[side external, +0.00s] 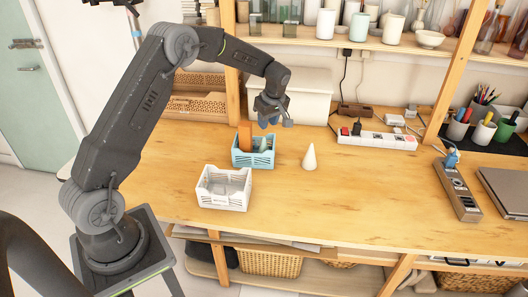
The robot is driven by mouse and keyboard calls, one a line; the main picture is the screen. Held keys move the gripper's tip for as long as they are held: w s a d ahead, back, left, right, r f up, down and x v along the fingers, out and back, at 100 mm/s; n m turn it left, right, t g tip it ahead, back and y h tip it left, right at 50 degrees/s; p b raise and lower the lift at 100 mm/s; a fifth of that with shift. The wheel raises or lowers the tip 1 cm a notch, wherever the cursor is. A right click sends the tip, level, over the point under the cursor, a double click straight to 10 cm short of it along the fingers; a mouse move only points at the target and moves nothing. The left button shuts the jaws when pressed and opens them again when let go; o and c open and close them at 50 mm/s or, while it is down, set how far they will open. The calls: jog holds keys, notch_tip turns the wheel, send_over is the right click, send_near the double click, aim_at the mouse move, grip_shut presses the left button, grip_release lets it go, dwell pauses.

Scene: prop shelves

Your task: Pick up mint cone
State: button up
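A pale, near-white cone (310,158) stands upright on the wooden table, right of the teal basket (253,160). Inside the teal basket are an upright brown-orange block (245,136) and a small grey-green pointed thing (263,145). This pointed thing may be the mint cone, but its lower part is hidden by the basket wall. My gripper (271,121) hangs above the back of the teal basket, to the left of and higher than the pale cone. It is small in view, and its fingers are too unclear to tell open from shut.
A white basket (222,198) stands in front of the teal one. A white power strip (377,141) lies behind and right of the pale cone. Another power strip (457,190) and a laptop (505,190) are farther right. The table front centre is clear.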

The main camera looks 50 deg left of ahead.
aim_at(264, 138)
jog(key=x, duration=0.8)
jog(key=shift+d+f, duration=0.1)
jog(key=shift+c, duration=0.5)
grip_shut()
